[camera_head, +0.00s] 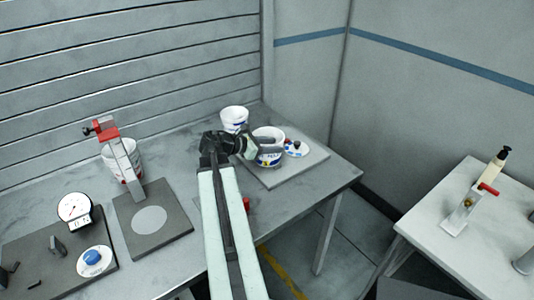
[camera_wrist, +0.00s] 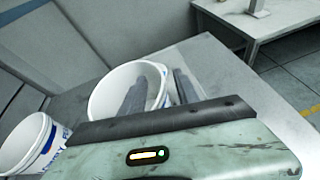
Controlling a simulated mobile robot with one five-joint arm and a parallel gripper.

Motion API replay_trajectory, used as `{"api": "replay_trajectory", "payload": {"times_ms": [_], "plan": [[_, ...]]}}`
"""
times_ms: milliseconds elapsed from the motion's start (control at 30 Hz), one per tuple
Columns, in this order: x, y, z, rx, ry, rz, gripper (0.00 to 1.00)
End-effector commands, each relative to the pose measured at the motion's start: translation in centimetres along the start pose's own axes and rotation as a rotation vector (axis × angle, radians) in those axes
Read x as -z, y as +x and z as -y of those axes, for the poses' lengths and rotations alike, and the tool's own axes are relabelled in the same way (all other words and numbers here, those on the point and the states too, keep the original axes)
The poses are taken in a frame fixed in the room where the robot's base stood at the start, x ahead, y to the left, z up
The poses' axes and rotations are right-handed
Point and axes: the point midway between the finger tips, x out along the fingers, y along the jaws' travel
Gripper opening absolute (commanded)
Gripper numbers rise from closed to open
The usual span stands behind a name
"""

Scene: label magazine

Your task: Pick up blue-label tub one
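Two white tubs with blue labels stand at the right end of the bench. The nearer tub (camera_head: 268,159) is on a grey board, and my gripper (camera_head: 268,145) is at its rim. It also shows in the wrist view (camera_wrist: 105,88), open side up. There my gripper (camera_wrist: 160,90) is open, one finger inside the tub's mouth and the other by the outer side of its wall. I cannot tell whether either finger touches the wall. The other tub (camera_head: 234,118) stands behind, at left in the wrist view (camera_wrist: 22,145). Which tub is one is unclear.
A red-topped clamp stand (camera_head: 124,155) with a white tub, a dial gauge (camera_head: 74,208) and another blue-knobbed piece (camera_head: 94,260) are at left. A separate table (camera_head: 425,232) stands right.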

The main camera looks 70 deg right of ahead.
Motion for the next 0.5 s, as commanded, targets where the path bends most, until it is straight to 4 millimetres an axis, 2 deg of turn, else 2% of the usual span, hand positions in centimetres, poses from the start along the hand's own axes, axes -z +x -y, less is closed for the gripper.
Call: {"api": "replay_trajectory", "payload": {"times_ms": [33, 100, 300, 433, 500], "plan": [[0.34, 1.13, -0.03, 0.002, 0.001, 0.0, 0.38], [0.23, 1.78, -0.07, 0.0, -0.001, 0.0, 0.38], [0.04, 1.75, -0.08, -0.001, -0.001, 0.0, 0.38], [0.05, 1.73, -0.09, -0.002, -0.001, -0.001, 0.01], [0.05, 1.71, -0.1, -0.002, -0.001, -0.001, 0.0]]}}
